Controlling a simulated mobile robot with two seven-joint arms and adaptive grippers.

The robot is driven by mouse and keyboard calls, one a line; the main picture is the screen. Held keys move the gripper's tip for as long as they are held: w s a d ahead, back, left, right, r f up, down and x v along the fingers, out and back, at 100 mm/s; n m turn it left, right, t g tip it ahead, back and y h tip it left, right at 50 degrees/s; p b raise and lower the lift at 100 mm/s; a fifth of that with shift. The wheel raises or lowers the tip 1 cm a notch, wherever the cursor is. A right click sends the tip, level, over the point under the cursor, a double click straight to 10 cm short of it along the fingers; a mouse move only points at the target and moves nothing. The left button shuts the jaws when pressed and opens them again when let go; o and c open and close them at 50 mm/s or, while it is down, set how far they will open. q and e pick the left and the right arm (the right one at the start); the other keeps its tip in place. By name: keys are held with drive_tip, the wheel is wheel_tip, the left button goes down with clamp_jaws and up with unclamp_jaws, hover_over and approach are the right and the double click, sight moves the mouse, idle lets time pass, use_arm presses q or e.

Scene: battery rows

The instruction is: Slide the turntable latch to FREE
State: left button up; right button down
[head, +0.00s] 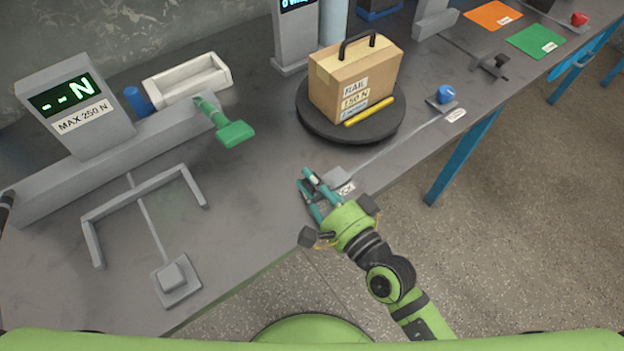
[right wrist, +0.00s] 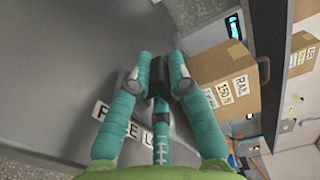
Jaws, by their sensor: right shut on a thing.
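The turntable (head: 308,122) is a dark round disc on the grey bench, carrying a cardboard box (head: 330,95) marked RAIL and 150 N. The latch knob (right wrist: 157,76) is a small dark piece between my right fingers in the right wrist view. My right gripper (head: 308,184) is shut on it at the front of the bench, before the turntable. A white label (right wrist: 112,115) reading FREE, with more letters partly hidden by a finger, lies beside the knob. Which position the latch is in I cannot tell. My left gripper is not in view.
A green-handled tool (head: 234,132) sticks out from the grey beam to the left. A grey bracket (head: 140,190) and a small block on a plate (head: 173,277) are at front left. A blue knob (head: 446,93) stands right of the turntable.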

drive_tip(key=shift+a, duration=0.1)
drive_tip(key=c, duration=1.1)
unclamp_jaws()
drive_tip(key=shift+d, duration=0.2)
drive_tip(key=shift+c, duration=0.2)
drive_tip(key=shift+d, duration=0.1)
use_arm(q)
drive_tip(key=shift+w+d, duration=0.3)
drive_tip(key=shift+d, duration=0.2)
use_arm(e)
drive_tip(key=v, duration=1.1)
drive_tip(key=shift+s+d, duration=0.2)
drive_tip(key=shift+s, duration=0.15)
